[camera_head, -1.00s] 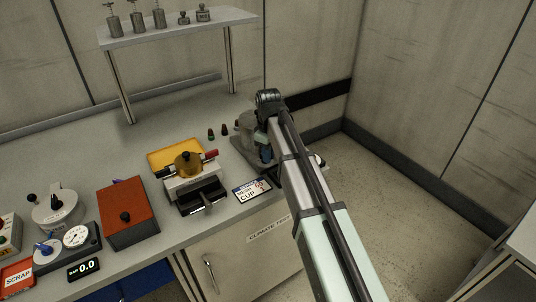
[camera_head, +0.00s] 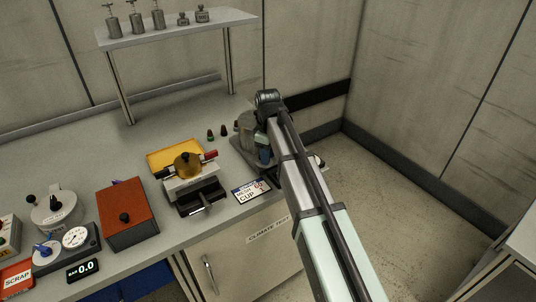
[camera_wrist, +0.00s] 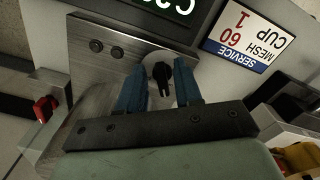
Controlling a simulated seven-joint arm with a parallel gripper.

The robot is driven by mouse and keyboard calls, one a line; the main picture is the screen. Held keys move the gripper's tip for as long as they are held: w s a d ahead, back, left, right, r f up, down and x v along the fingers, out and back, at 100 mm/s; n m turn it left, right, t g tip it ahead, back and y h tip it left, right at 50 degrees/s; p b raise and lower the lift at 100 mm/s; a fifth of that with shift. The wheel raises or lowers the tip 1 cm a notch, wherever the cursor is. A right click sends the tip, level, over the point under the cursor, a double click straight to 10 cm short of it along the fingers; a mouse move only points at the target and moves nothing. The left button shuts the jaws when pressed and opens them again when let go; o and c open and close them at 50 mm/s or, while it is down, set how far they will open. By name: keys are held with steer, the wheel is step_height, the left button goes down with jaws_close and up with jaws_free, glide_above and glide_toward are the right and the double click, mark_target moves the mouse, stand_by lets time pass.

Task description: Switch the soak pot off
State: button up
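The soak pot (camera_head: 246,124), a grey metal vessel, stands at the right end of the bench in the head view, partly hidden behind my arm. In the wrist view a black knob (camera_wrist: 163,74) sits on a round white dial on the metal unit (camera_wrist: 108,58). My gripper (camera_wrist: 160,82) has its two blue fingers on either side of this knob, apart, with a gap showing on each side. Whether the fingertips are level with the knob is hard to tell. The knob's markings are not readable.
A service card (camera_head: 250,189) lies beside the unit. A device with a yellow tray (camera_head: 166,160) and an orange-red box (camera_head: 127,214) stand to the left. A red knob (camera_wrist: 44,108) is at the left of the wrist view. A shelf (camera_head: 180,28) stands behind.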

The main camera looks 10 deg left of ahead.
steer(key=shift+r, duration=0.15)
step_height(320, 180, up, 14)
steer(key=shift+f, duration=0.2)
stand_by(0.5)
steer(key=d+f+m+y, duration=0.1)
steer(key=d+f, duration=0.1)
steer(key=d, duration=0.7)
steer(key=a+f+y, duration=0.1)
steer(key=a+f, duration=0.2)
steer(key=f, duration=0.1)
steer(key=a+f+y, duration=0.1)
steer(key=a+f, duration=0.2)
steer(key=f, duration=0.1)
steer(key=a+f+n+t+y, duration=0.1)
steer(key=a+f, duration=0.2)
steer(key=f, duration=0.1)
steer(key=shift+a, duration=0.35)
